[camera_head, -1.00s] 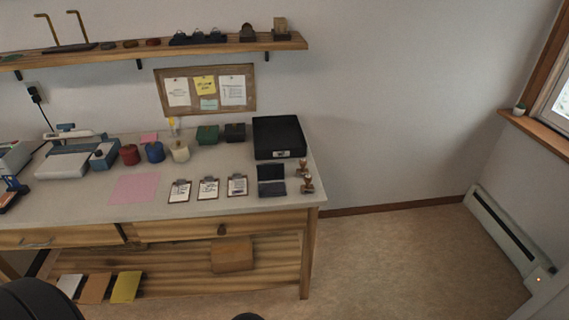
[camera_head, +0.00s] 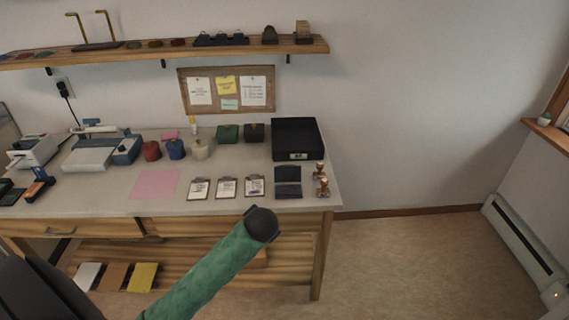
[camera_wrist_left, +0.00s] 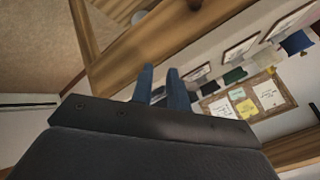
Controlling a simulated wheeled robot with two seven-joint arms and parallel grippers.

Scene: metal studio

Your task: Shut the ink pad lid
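The ink pad (camera_head: 288,191) is a small dark box near the right front of the workbench. Its lid (camera_head: 288,174) stands raised at the back edge, so it is open. My left gripper (camera_wrist_left: 160,78) shows in the left wrist view, with two blue fingers apart and nothing seen between them. I cannot make out the ink pad in that view. In the head view a green arm part of mine with a dark round end rises in front of the bench, below the ink pad; no gripper fingers show there. My right gripper is not in view.
Two wooden stamps (camera_head: 322,180) stand just right of the ink pad. A black box (camera_head: 297,139) is behind it, and clipboards (camera_head: 227,187) lie to its left. The workbench (camera_head: 100,201) ends just right of the stamps. Open floor (camera_head: 400,260) lies right.

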